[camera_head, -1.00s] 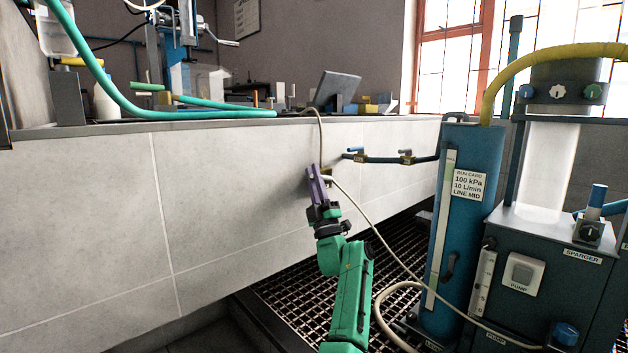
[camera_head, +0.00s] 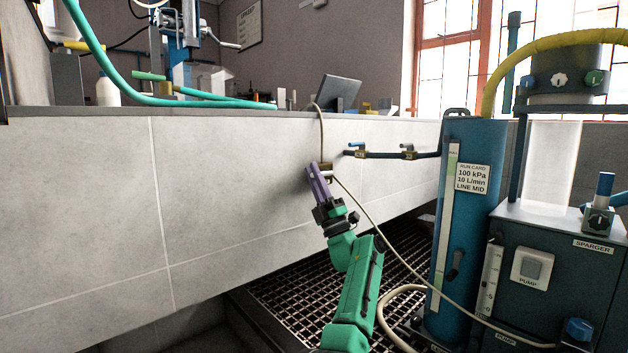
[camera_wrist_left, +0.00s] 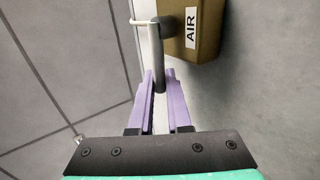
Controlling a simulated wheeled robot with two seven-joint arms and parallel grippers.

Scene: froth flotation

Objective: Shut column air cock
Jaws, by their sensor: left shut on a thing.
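The air cock is a brass block (camera_wrist_left: 202,30) with a white AIR label in the left wrist view. A grey lever (camera_wrist_left: 160,70) runs from its round hub down between my fingers. My left gripper (camera_wrist_left: 162,92), with purple fingers, is shut on the lever's lower end. In the head view the left gripper (camera_head: 317,183) is against the small brass cock (camera_head: 326,168) on the tiled wall, and its fingers partly hide the lever. My right gripper is not in view.
A thin cream hose (camera_head: 370,216) runs from near the cock down to the right. A blue column (camera_head: 466,235) with a run card and a pump cabinet (camera_head: 545,260) stand at the right. A dark pipe (camera_head: 385,155) with two blue-handled fittings is on the wall. Metal grating (camera_head: 300,300) lies below.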

